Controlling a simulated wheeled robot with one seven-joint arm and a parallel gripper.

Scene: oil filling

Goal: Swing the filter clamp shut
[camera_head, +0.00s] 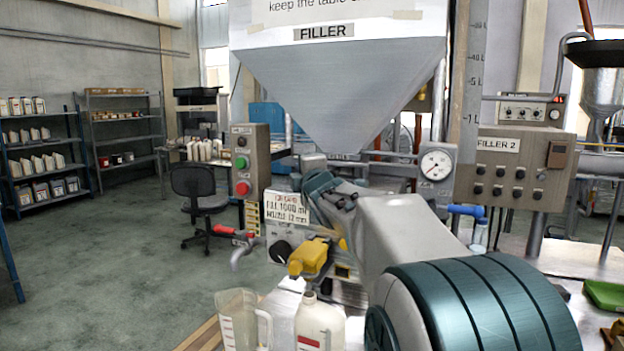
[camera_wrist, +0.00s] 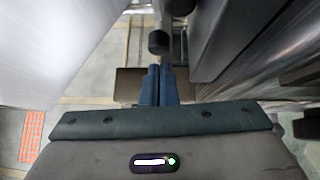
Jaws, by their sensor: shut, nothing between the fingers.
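My gripper (camera_wrist: 158,72) shows in the wrist view with its two blue fingers together and nothing between them. A black round knob (camera_wrist: 158,42) on a grey stem lies just beyond the fingertips. It may be the clamp's handle, but I cannot tell, nor whether knob and fingers touch. The filter clamp cannot be made out for sure in the head view, where my arm covers the area under the hopper (camera_head: 340,85) marked FILLER. My fingers are hidden there too.
Grey metal bodies stand close on both sides of the fingers in the wrist view. In the head view, a clear jug (camera_head: 238,318) and a white bottle (camera_head: 319,322) stand below a yellow part (camera_head: 308,258). A control box (camera_head: 249,175) and a gauge (camera_head: 436,166) flank my arm.

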